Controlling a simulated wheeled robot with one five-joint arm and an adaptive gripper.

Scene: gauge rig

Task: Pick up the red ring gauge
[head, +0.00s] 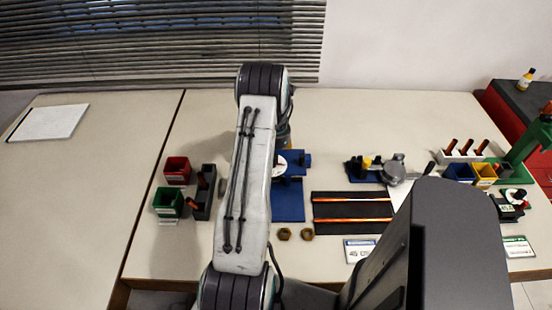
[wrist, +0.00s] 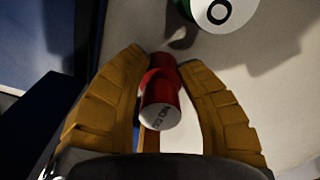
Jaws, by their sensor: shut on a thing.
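In the wrist view, the red ring gauge (wrist: 160,92) sits between the two yellow-brown fingers of my gripper (wrist: 165,70). It has a red body and a pale end face with dark lettering turned toward the camera. The fingers are closed in on it from both sides near their tips. Whether it touches the surface below cannot be told. In the head view, my own arm hides the gripper and the red gauge.
A green and white round piece (wrist: 222,12) lies just beyond the fingertips. In the head view, a red bin (head: 177,170) and a green bin (head: 168,203) stand left of my arm. Two brown nuts (head: 284,234) lie in front. The left table (head: 75,190) is mostly clear.

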